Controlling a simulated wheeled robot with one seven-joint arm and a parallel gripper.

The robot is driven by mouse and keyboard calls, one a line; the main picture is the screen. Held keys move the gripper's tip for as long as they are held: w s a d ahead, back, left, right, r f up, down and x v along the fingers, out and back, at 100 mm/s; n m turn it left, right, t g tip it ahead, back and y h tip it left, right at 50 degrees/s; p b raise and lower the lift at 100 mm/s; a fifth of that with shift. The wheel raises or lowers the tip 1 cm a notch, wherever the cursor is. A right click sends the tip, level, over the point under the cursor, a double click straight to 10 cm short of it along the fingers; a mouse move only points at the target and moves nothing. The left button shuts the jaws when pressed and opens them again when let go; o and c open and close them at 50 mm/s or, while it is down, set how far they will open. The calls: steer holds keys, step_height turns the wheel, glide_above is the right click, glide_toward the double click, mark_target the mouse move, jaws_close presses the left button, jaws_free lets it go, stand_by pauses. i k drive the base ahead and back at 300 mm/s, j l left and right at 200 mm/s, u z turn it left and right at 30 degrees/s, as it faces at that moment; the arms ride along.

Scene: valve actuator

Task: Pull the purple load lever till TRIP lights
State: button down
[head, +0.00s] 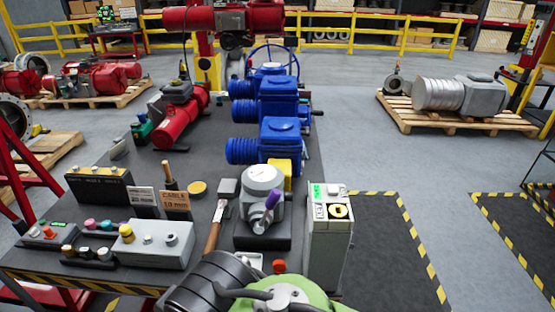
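The purple load lever (272,198) stands tilted on the right side of a light grey unit with a round white dial (263,177) on top. Its upper end leans right, towards a tall grey box (328,240). The box's top has a small green patch (318,190), a white label and a yellow ring around a dark centre. My arm's dark and green links cross the bottom edge, in front of the lever. My gripper is not in view.
A wooden-handled tool (216,225) lies left of the dial unit. Control boxes (153,245) with several knobs crowd the bench's left. Blue actuators (278,140) stand behind the lever. A small red knob (279,266) is near my arm. Floor right of the bench is open.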

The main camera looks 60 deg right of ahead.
mark_target(272, 202)
steer(key=z, duration=1.4)
steer(key=k+l+z, duration=0.25)
steer(key=i+j+u, duration=0.15)
steer(key=i+u, duration=0.2)
steer(key=i+j+u, duration=0.1)
steer(key=i+u, duration=0.2)
